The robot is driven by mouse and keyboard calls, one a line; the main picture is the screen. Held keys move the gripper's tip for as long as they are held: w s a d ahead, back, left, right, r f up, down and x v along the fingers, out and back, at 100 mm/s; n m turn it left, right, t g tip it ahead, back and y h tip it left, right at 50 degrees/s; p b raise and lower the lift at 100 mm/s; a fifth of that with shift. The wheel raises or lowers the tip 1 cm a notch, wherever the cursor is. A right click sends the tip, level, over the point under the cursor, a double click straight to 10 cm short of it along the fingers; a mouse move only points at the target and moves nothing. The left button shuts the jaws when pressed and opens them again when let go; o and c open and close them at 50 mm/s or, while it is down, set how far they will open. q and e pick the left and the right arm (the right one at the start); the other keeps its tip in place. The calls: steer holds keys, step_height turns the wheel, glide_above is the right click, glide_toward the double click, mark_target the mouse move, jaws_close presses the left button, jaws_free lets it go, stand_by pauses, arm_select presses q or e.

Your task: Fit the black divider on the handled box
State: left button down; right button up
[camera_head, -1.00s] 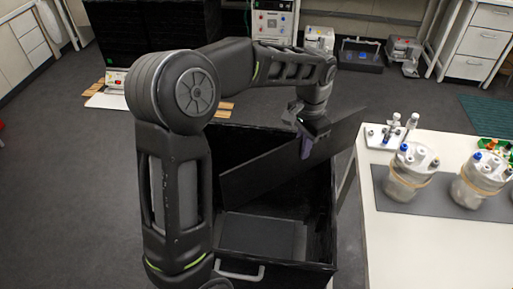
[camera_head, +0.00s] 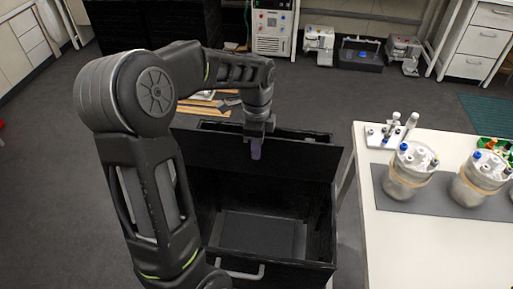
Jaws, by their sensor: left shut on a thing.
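The black divider (camera_head: 300,162) is a flat dark panel, standing roughly upright and running left to right across the back part of the box. The handled box (camera_head: 319,228) is black and open at the top, with a light grey handle (camera_head: 240,272) on its front. My left gripper (camera_head: 256,148) points down and is shut on the divider's upper edge near its middle. The divider's lower edge blends with the dark box, so I cannot tell whether it touches the box. My right gripper is not in view.
A white table (camera_head: 420,245) stands close on the box's right, with lidded vessels (camera_head: 408,172) on a grey mat. Wooden slats (camera_head: 205,106) lie on the floor behind the box. Instruments (camera_head: 361,54) stand at the back. Open floor lies to the left.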

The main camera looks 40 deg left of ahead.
arm_select(q)
steer(key=shift+f+b, duration=4.2)
steer(key=shift+f, duration=1.25)
steer(key=shift+f+b, duration=1.25)
steer(key=shift+f, duration=0.7)
steer(key=shift+f+b, duration=0.45)
steer(key=shift+f, duration=0.2)
steer(key=shift+f, duration=0.4)
steer(key=shift+f+b, duration=0.35)
steer(key=shift+b, duration=0.1)
steer(key=shift+f+b, duration=0.35)
steer(key=shift+f, duration=0.15)
steer(key=shift+f, duration=0.25)
steer(key=shift+f+b, duration=0.4)
steer(key=shift+f, duration=0.35)
